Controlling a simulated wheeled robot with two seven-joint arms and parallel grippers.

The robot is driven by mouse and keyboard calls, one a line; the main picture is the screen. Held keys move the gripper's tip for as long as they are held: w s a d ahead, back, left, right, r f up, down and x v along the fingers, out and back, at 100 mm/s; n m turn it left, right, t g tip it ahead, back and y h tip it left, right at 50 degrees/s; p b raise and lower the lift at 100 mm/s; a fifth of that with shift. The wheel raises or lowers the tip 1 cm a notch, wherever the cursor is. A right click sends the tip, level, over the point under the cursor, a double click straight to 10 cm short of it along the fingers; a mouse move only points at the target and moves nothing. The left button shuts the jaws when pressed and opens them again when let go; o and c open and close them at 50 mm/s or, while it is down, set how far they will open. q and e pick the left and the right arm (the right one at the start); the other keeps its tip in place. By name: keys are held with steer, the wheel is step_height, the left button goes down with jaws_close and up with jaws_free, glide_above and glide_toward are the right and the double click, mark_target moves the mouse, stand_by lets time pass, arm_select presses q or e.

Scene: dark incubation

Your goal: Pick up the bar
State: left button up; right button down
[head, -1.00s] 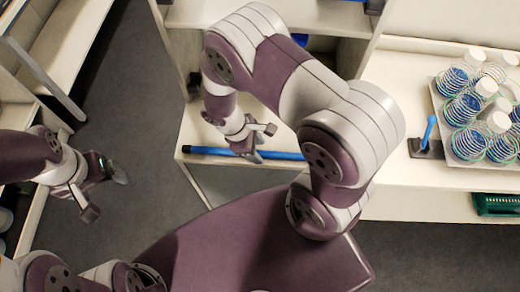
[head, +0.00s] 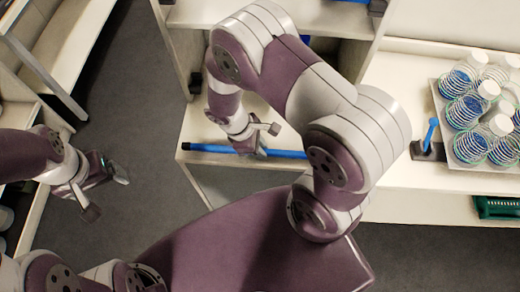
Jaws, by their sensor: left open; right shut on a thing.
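The bar (head: 214,148) is a long thin blue rod. It lies level along the front edge of the pale shelf (head: 192,128) in the middle of the head view. My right gripper (head: 258,152) is at the middle of the bar and shut on it; its fingertips are partly hidden by the wrist. The bar shows on both sides of the gripper. I cannot tell if the bar touches the shelf. My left gripper (head: 108,190) is open and empty, over the dark floor at the left.
A green basket (head: 497,207) is below the bench edge. Shelves stand at the left; floor between is clear.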

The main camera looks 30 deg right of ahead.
steer(key=shift+r, duration=0.9)
steer(key=s+d+r+b, duration=0.1)
steer(key=s+d+r, duration=0.6)
steer(key=s+d, duration=0.1)
steer(key=shift+s+r, duration=0.15)
steer(key=shift+s, duration=0.2)
